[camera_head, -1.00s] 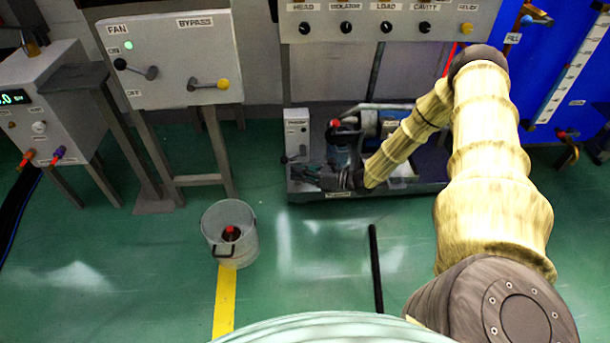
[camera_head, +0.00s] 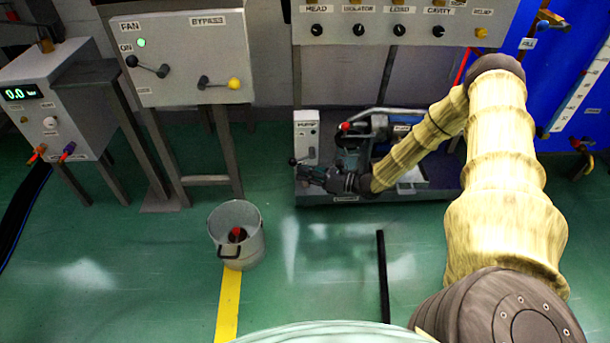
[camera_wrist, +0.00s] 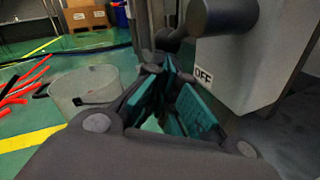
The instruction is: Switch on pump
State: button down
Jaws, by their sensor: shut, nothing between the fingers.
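The pump box (camera_head: 306,130) is a pale grey switch box at the left end of the low pump skid. Its black lever knob (camera_head: 293,161) shows at the lower left of the box. My gripper (camera_head: 308,174) is just below and in front of the box, close to the knob. In the wrist view my gripper (camera_wrist: 166,72) is shut and empty, its teal pads together. A dark round knob (camera_wrist: 168,40) lies just beyond the fingertips; I cannot tell whether they touch. The box (camera_wrist: 245,70) stands at the right with an OFF label. The ON side is hidden.
A metal bucket (camera_head: 236,230) stands on the green floor to the left. The fan and bypass panel (camera_head: 185,60) is at upper left, with a green light lit. The pump skid (camera_head: 425,195) lies under my forearm. A black bar (camera_head: 383,275) lies on the floor.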

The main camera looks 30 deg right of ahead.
jog(key=shift+w+a+r+m+t+y+b, duration=0.2)
jog(key=shift+a+m+t+y+b, duration=0.5)
jog(key=shift+b, duration=0.9)
jog(key=shift+n, duration=0.3)
jog(key=shift+w+a+r, duration=0.2)
jog(key=shift+a+r, duration=0.05)
jog(key=shift+r, duration=0.4)
jog(key=shift+w+a+r, duration=0.2)
jog(key=shift+w+r, duration=0.05)
jog(key=shift+r, duration=0.35)
jog(key=shift+w+a+r, duration=0.2)
jog(key=shift+a+r, duration=0.05)
jog(key=shift+r, duration=0.6)
jog(key=s+d+f, duration=0.3)
jog(key=s+f, duration=0.5)
jog(key=f, duration=0.2)
